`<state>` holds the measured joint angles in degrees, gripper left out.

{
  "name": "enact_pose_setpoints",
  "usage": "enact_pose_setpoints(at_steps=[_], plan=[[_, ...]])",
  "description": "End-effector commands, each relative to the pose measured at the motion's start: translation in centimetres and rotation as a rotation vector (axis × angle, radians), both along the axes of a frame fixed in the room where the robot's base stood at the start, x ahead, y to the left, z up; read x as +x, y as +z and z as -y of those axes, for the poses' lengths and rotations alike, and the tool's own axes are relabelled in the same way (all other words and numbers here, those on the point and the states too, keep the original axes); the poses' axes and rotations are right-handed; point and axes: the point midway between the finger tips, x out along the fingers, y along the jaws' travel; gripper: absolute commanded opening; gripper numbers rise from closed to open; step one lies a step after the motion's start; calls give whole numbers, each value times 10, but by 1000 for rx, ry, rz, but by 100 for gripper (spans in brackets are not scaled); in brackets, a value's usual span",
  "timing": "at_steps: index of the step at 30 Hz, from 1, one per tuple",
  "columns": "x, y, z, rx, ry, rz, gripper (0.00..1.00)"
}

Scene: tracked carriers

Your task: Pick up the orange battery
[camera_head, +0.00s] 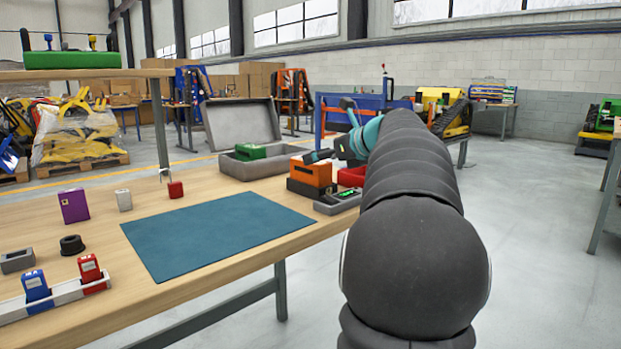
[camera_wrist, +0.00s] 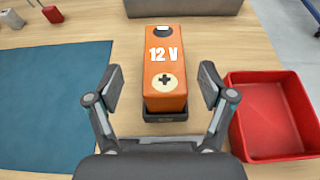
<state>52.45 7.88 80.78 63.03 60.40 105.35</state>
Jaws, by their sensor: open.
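The orange battery (camera_head: 312,171) stands upright on a dark base (camera_head: 309,189) on the wooden table, right of the blue mat. In the wrist view the orange battery (camera_wrist: 165,70) shows a "12 V" label and a plus mark, with the dark base (camera_wrist: 165,114) under its near end. My gripper (camera_wrist: 168,88) is open, with one finger on each side of the battery's near part. Clear gaps show between the fingers and the battery in the wrist view. In the head view my gripper (camera_head: 322,156) is small and partly hidden beside the battery.
A red bin (camera_wrist: 272,118) stands close right of the battery. A grey tray (camera_head: 235,166) holding a green block (camera_head: 250,152) is behind it. The blue mat (camera_head: 215,232) is bare. A grey device (camera_head: 338,203) stands in front. Purple, white and red items stand farther left.

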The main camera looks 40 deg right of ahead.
Motion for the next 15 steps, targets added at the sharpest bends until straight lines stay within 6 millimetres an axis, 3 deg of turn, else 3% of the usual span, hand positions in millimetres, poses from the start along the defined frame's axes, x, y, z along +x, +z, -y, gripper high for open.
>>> enact_pose_setpoints(at_steps=[5, 15], plan=[[8, -4, 1, 1, 0, -1, 81], [47, -20, 1, 1, 0, 0, 81]])
